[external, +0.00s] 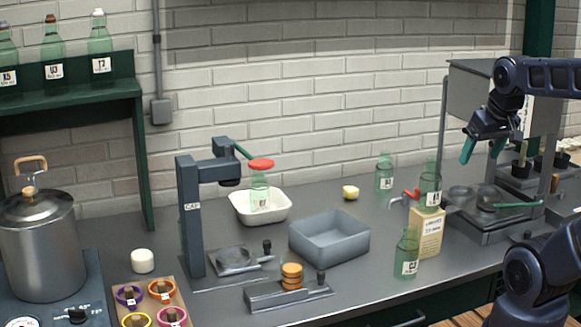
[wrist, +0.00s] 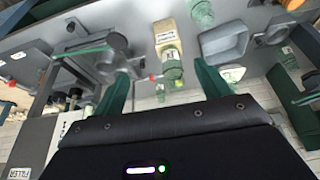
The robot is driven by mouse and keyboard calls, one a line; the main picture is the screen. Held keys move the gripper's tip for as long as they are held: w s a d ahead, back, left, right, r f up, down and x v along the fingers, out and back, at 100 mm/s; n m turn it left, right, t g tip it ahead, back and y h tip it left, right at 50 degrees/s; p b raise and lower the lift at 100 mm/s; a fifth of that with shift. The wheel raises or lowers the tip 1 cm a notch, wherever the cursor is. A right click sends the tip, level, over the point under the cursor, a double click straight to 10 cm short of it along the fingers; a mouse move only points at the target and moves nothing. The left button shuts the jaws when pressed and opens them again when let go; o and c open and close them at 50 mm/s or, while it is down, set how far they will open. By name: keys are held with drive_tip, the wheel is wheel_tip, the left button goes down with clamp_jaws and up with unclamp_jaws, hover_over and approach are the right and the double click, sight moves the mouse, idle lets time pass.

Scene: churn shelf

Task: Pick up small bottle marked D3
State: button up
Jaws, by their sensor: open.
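Several small green-tinted bottles with white labels show in the external view; the print is too small to tell which is D3. One bottle (external: 384,173) stands at the back of the counter. Another bottle (external: 430,188) is on top of a cream box (external: 426,232). A third bottle (external: 408,256) stands in front of the box. One more bottle (external: 260,192) shows at the white tub (external: 284,208). My gripper (external: 482,152) is open and empty, raised up and right of the box. In the wrist view, the boxed bottle (wrist: 172,66) appears between my open fingers (wrist: 161,70).
A metal machine (external: 490,215) stands right of the box. Larger bottles (external: 53,50) line a green shelf at upper left. A pot (external: 38,245) is at far left.

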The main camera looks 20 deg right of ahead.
drive_tip(key=w+d+r+n+g, duration=0.1)
drive_tip(key=w+r+n, duration=0.3)
drive_tip(key=w, duration=0.9)
drive_tip(key=n+g, duration=0.4)
drive_tip(key=n, duration=0.5)
hover_over(385, 162)
drive_tip(key=w+d, duration=0.2)
wheel_tip(385, 162, down, 16)
drive_tip(key=shift+s+f, duration=0.1)
drive_tip(key=shift+f, duration=0.15)
drive_tip(key=shift+w+f, duration=0.25)
drive_tip(key=shift+f, duration=0.15)
wheel_tip(385, 162, down, 6)
drive_tip(key=shift+r, duration=0.25)
drive_tip(key=shift+s+a+f, duration=0.1)
drive_tip(key=shift+a+f, duration=0.1)
drive_tip(key=shift+f, duration=1.1)
drive_tip(key=shift+a+f, duration=0.2)
drive_tip(key=shift+f, duration=1.05)
